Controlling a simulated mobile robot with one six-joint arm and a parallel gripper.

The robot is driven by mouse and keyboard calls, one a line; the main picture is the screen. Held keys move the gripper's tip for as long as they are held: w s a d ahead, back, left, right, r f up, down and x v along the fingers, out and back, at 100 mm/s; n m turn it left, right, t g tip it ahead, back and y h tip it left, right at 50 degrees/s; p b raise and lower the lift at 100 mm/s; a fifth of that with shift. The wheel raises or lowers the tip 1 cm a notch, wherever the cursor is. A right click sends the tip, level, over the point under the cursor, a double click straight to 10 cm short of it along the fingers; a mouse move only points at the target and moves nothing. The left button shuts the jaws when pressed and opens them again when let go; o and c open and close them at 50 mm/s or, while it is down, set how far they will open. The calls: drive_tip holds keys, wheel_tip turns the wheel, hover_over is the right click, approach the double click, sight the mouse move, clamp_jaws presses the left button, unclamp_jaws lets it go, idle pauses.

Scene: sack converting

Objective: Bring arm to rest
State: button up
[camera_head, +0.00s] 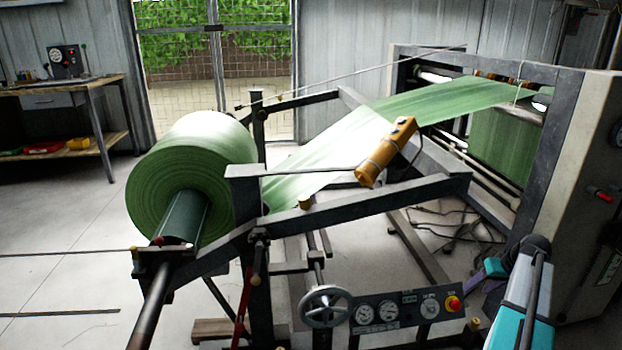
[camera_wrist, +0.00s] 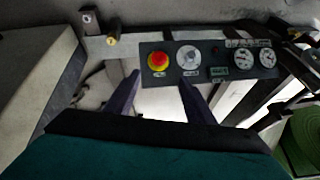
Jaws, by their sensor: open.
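My arm reaches in at the lower right of the head view, with a teal link and a dark joint. My gripper (camera_head: 488,270) shows there as a small purple part left of that joint, partly hidden by it. In the wrist view, the two purple fingers of my gripper (camera_wrist: 158,88) stand well apart, with nothing held between them. Beyond them is a control panel (camera_wrist: 218,62) with a red button on a yellow base (camera_wrist: 158,61), a dial and gauges. The fingers appear apart from the panel.
The unwind stand holds a large green roll (camera_head: 184,178), its web running up into the machine. A handwheel (camera_head: 326,306) sits left of the panel. The machine's side cabinet (camera_head: 578,180) stands close to my arm.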

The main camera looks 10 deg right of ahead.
drive_tip(key=w+a+f+n+g+y+p, duration=0.1)
drive_tip(key=w+a+p, duration=0.3)
drive_tip(key=a, duration=0.4)
drive_tip(key=w+a+n+g+y+p, duration=0.1)
drive_tip(key=w+a+p, duration=0.25)
drive_tip(key=a, duration=0.45)
drive_tip(key=s+a+f+n+g+y+p, duration=0.1)
drive_tip(key=s+a+f+p, duration=0.3)
drive_tip(key=a, duration=0.6)
drive_tip(key=w+a+f+n+g+p, duration=0.15)
drive_tip(key=a+p, duration=0.35)
drive_tip(key=a, duration=0.5)
drive_tip(key=s+a+f+n+g+p, duration=0.2)
drive_tip(key=s+a+g+p, duration=0.2)
drive_tip(key=s+a+p, duration=0.8)
drive_tip(key=s+a+r+m+g+h+p, duration=0.1)
drive_tip(key=s+a, duration=0.4)
drive_tip(key=s, duration=1.3)
drive_tip(key=m+g+h, duration=0.1)
drive_tip(key=m+h, duration=0.1)
drive_tip(key=shift+s+h+p, duration=0.4)
